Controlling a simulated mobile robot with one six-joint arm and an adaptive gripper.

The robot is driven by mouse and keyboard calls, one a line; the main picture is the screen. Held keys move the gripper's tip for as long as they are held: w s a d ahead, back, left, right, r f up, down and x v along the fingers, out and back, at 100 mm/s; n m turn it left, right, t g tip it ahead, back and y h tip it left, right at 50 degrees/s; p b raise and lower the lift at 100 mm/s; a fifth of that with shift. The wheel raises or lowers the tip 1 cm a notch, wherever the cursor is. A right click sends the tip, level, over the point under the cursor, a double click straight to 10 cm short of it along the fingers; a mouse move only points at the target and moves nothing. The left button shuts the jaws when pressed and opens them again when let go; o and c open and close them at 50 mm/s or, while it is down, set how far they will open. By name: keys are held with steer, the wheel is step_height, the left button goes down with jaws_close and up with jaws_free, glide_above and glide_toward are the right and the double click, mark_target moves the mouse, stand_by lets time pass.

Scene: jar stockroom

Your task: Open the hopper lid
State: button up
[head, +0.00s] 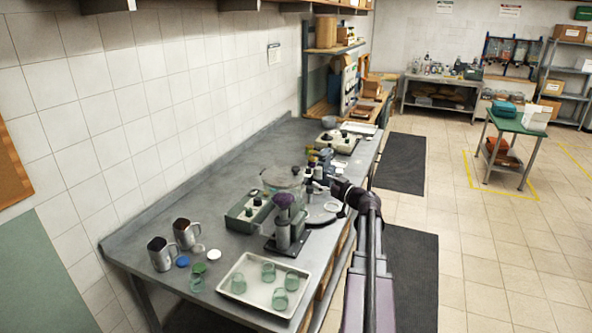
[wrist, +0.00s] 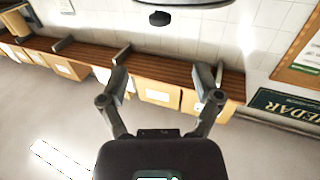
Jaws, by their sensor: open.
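A clear, round glass hopper (head: 276,178) stands on the grey bench in the head view, behind a small grinder-like device with a purple top (head: 284,199). Its lid is hard to make out there. In the wrist view, a curved rim with a dark knob (wrist: 159,18) shows at the top edge; it may be the lid, but most of it is out of frame. My gripper (wrist: 163,78) is open with nothing between its fingers. In the head view it is near the hopper's right side, small and partly lost among dark items.
A green-grey control box (head: 246,214) stands left of the device. Two metal jugs (head: 160,254) and a white tray (head: 239,286) with several glass jars are at the near end. More equipment stands farther along the bench. A wooden shelf with boxes (wrist: 160,92) crosses the wrist view.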

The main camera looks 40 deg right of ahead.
mark_target(299, 170)
steer(key=w, duration=0.4)
steer(key=w+a, duration=0.1)
steer(key=w, duration=0.8)
steer(key=shift+a, duration=0.3)
steer(key=shift+s, duration=0.1)
jaws_close()
